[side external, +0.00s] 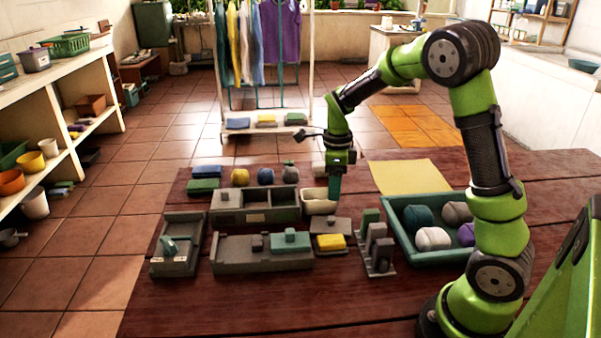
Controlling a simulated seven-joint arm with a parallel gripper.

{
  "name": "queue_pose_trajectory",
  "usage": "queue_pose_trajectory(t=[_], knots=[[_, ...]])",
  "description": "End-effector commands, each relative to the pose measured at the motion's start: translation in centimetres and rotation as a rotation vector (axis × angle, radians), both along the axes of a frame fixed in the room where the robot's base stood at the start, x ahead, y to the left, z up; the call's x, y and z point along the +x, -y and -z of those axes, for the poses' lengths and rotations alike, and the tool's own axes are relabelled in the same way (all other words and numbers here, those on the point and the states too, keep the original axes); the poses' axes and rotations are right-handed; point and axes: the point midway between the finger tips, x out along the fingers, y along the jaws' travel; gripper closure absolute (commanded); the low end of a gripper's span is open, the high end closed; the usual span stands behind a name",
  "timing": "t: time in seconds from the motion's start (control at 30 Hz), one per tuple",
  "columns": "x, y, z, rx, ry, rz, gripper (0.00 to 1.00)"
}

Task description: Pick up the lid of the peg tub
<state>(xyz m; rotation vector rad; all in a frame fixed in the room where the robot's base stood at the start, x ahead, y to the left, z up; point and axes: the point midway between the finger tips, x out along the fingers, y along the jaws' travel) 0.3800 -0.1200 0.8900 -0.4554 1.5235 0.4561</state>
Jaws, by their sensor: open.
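My gripper (334,192) points down over the middle of the wooden table, at the right edge of a small cream tub (318,207). Its fingers look narrow from this side, and I cannot tell whether they touch the tub. Nothing shows held in them. I cannot tell for sure which piece is the peg tub or its lid. A grey box with open compartments (255,215) stands just left of the cream tub. A grey tray (235,262) in front of it holds a teal block with a small knob (291,240).
A teal tray (428,258) with several rolled cloths stands at the right, near my arm. A yellow sheet (403,177) lies behind it. A grey rack (376,248), a yellow block (331,242) and a grey holder (178,245) crowd the table. The table's front is clear.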

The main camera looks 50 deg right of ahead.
Motion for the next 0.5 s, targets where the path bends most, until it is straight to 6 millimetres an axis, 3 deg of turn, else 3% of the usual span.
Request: queue_pose_trajectory(t=[0.13, 0.37, 0.5], knots=[[-0.1, 0.0, 2.7, 0.0, -0.004, 0.002, 0.47], [-0.1, -0.1, 4.3, 0.0, -0.001, 0.0, 0.47], [-0.2, -0.5, 6.3, 0.001, -0.003, 0.0, 0.47]])
